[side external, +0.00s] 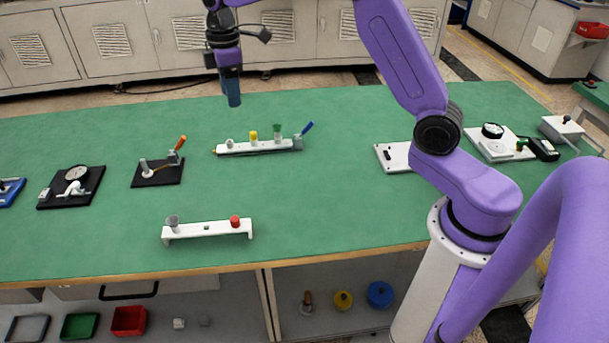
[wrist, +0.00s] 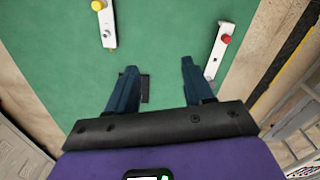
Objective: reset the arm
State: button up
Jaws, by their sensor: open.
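My purple arm reaches over the green table from the right, with my gripper (side external: 233,101) held above the table's back part in the side view. In the wrist view my gripper (wrist: 159,67) has its two blue fingers spread apart with nothing between them. It is apart from the objects on the table. Below it lies a white bar (side external: 270,147) with several coloured knobs and a blue lever. A second white bar (side external: 208,230), with a grey knob and a red knob, is near the front edge.
A black plate with an orange-handled lever (side external: 157,173) and a black plate with a gauge (side external: 72,187) lie at left. A white plate (side external: 393,157) and a gauge panel (side external: 499,144) are at right. The green table (side external: 320,205) is clear around its middle.

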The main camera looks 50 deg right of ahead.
jog(key=s+a+r, duration=0.1)
jog(key=s+a, duration=0.2)
jog(key=s, duration=0.7)
jog(key=s+a+r, duration=0.1)
jog(key=s+a, duration=0.3)
jog(key=s, duration=0.5)
jog(key=s+d+f, duration=0.2)
jog(key=s+d, duration=0.1)
jog(key=s, duration=0.7)
jog(key=s+d+f, duration=0.2)
jog(key=s+d, duration=0.1)
jog(key=s, duration=0.8)
jog(key=shift+d, duration=0.25)
jog(key=shift+w, duration=0.1)
